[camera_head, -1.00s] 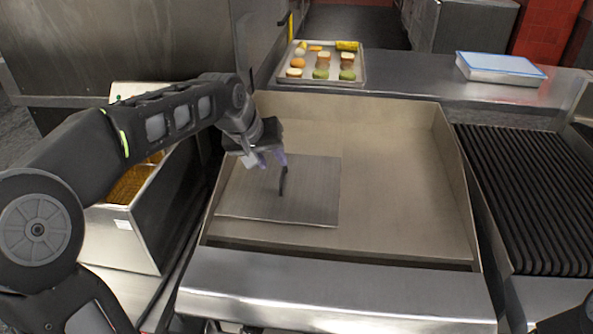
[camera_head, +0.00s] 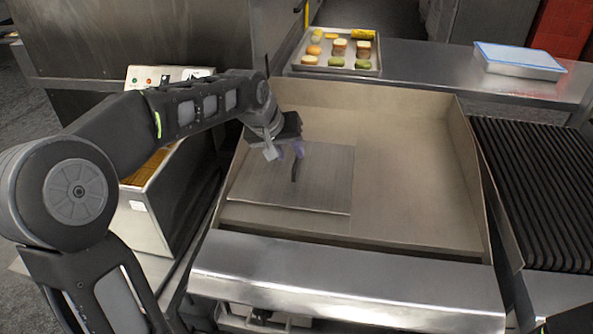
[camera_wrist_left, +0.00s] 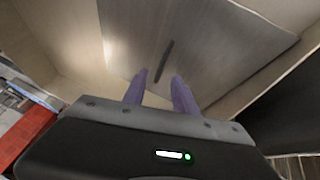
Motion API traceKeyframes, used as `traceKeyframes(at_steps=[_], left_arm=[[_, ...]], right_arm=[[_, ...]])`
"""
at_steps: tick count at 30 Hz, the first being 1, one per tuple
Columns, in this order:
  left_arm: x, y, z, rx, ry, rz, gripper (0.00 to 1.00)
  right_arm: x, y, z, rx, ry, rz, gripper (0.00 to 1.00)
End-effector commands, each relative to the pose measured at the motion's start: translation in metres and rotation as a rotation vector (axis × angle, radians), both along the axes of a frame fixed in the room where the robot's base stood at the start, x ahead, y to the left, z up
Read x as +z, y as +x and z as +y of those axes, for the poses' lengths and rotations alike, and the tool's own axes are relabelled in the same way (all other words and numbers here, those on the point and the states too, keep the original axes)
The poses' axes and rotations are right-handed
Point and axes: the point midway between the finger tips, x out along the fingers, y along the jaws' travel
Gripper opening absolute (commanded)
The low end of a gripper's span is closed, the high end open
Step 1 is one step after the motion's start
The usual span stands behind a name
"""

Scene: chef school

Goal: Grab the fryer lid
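The fryer lid (camera_head: 322,190) is a flat square metal plate with a dark bar handle (camera_head: 295,169) on top. It lies in the left part of the wide metal basin. In the left wrist view the lid (camera_wrist_left: 215,35) and its handle (camera_wrist_left: 164,61) show ahead of the fingers. My left gripper (camera_head: 285,153) is above the lid, just left of the handle. In the left wrist view its two purple fingers (camera_wrist_left: 159,92) are apart with nothing between their tips; the handle lies beyond them. My right gripper is not in view.
The basin (camera_head: 400,170) has raised walls and a broad front ledge (camera_head: 345,284). A fryer (camera_head: 145,222) stands at left. A ribbed grill (camera_head: 545,190) is at right. A tray of food (camera_head: 318,67) and a blue-topped container (camera_head: 519,60) sit on the back counter.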

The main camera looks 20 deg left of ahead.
Motion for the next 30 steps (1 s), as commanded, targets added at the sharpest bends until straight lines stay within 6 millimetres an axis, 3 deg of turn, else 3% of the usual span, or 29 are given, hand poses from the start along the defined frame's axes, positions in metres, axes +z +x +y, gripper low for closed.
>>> traceKeyframes(at_steps=[10,29,30], left_arm=[[-0.037,0.024,-0.004,-0.001,0.000,0.001,0.34],[-0.038,0.025,-0.004,-0.001,0.000,-0.001,0.34],[-0.038,0.025,-0.004,-0.001,0.000,0.000,0.30]], right_arm=[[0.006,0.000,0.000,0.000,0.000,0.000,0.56],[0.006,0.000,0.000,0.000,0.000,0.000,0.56],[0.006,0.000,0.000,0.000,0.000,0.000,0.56]])
